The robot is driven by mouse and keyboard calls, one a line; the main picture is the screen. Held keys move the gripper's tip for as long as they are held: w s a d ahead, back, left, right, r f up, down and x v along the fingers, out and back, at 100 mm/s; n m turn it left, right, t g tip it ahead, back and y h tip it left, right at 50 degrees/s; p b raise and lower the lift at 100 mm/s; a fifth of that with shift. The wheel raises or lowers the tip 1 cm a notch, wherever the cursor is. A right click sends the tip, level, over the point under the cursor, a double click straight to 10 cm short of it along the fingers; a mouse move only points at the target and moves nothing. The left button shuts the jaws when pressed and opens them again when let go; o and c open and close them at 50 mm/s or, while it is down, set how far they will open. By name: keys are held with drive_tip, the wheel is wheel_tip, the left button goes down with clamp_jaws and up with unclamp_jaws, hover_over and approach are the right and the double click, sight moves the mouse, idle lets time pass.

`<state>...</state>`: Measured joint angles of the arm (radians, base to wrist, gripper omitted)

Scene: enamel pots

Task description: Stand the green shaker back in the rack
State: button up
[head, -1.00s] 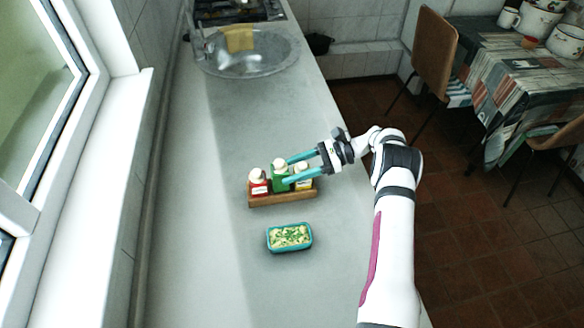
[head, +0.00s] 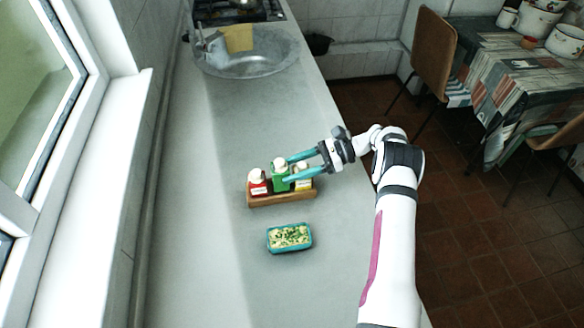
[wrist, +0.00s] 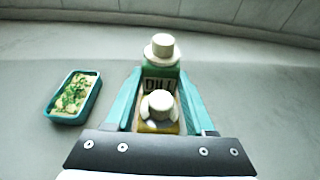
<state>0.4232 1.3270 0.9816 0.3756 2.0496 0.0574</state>
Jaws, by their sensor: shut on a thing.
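The green shaker (head: 280,180), with a white cap, is upright or nearly so at the middle of the wooden rack (head: 284,200), between the red and yellow shakers. Its cap sits a little higher than theirs. I cannot tell whether its base rests in the rack. My gripper (head: 287,170) reaches in from the right, over the yellow shaker, with its teal fingers shut on the green shaker. In the wrist view the green shaker (wrist: 160,70) is between the fingertips, with a label reading DILL, partly hidden behind the yellow shaker's cap.
The red shaker (head: 257,188) stands at the rack's left end. The yellow shaker (head: 304,184) is at the right end, beneath my fingers. A teal dish of food with green bits (head: 289,237) sits in front of the rack. The counter left of the rack is clear. A sink (head: 245,65) lies behind.

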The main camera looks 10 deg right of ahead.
drive_tip(key=shift+f, duration=0.3)
idle(0.7)
drive_tip(key=r, duration=0.2)
drive_tip(key=r+m+t, duration=0.1)
drive_tip(key=r, duration=0.2)
drive_tip(key=d+r+t, duration=0.1)
drive_tip(key=r, duration=0.2)
drive_tip(key=shift+d+r, duration=0.1)
drive_tip(key=shift+r, duration=0.05)
drive_tip(key=s+d+m+t+h, duration=0.1)
drive_tip(key=s+d+m+t, duration=0.2)
drive_tip(key=s+d, duration=1.5)
drive_tip(key=shift+m+t, duration=0.3)
drive_tip(key=shift+t, duration=0.1)
drive_tip(key=w+a+f, duration=0.2)
drive_tip(key=w+f, duration=0.1)
drive_tip(key=w+a+f, duration=0.2)
drive_tip(key=w+f, duration=0.1)
drive_tip(key=f, duration=0.1)
drive_tip(key=w+a+f, duration=0.2)
drive_tip(key=w+f, duration=0.1)
drive_tip(key=f, duration=0.1)
drive_tip(key=shift+w+a+f, duration=0.2)
drive_tip(key=shift+a, duration=0.05)
drive_tip(key=shift+f, duration=0.1)
drive_tip(key=o, duration=1.3)
